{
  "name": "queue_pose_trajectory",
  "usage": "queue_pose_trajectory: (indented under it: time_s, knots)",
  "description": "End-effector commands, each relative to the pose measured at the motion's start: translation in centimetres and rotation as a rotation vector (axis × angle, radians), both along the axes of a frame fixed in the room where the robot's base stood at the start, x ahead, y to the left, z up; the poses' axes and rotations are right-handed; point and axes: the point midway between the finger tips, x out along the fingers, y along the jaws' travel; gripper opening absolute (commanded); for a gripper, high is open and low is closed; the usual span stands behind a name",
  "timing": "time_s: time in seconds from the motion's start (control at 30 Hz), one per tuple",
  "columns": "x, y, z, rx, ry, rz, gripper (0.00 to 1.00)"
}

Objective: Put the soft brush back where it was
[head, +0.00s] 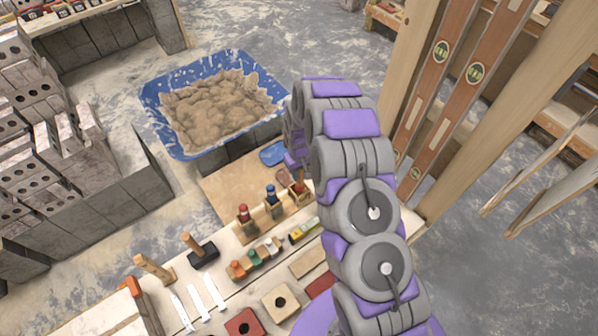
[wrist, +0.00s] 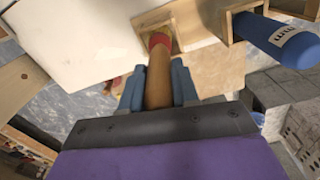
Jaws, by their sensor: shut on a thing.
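My gripper (wrist: 158,88) is shut on a brown handle with a red collar, which I take to be the soft brush (wrist: 157,76). The red end is at the opening of a small wooden holder (wrist: 143,21); whether it is fully inside cannot be told. In the head view my gripper (head: 297,163) is above the right end of a row of wooden holders, over the holder (head: 299,197) there. My arm hides part of the brush.
Next to that holder, a blue-handled tool (wrist: 283,40) stands in its own holder. Red-topped (head: 243,212) and blue-topped (head: 271,193) tools stand in the row. A blue mortar tub (head: 158,122) lies beyond the bench. Wooden posts (head: 408,60) and levels (head: 440,60) are at right.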

Motion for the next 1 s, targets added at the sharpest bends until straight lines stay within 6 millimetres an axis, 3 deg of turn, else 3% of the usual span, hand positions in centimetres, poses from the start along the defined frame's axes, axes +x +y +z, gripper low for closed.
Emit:
queue_pose_trajectory:
  time_s: [0.57,0.6,0.87,1.0]
  knots:
    - [0.01,0.05,-0.64,0.000,0.000,0.000,0.00]
    - [0.00,0.04,-0.63,0.000,0.000,0.000,0.33]
    - [0.01,0.08,-0.64,-0.001,0.000,0.001,0.58]
    - [0.00,0.12,-0.65,-0.001,0.000,0.001,0.60]
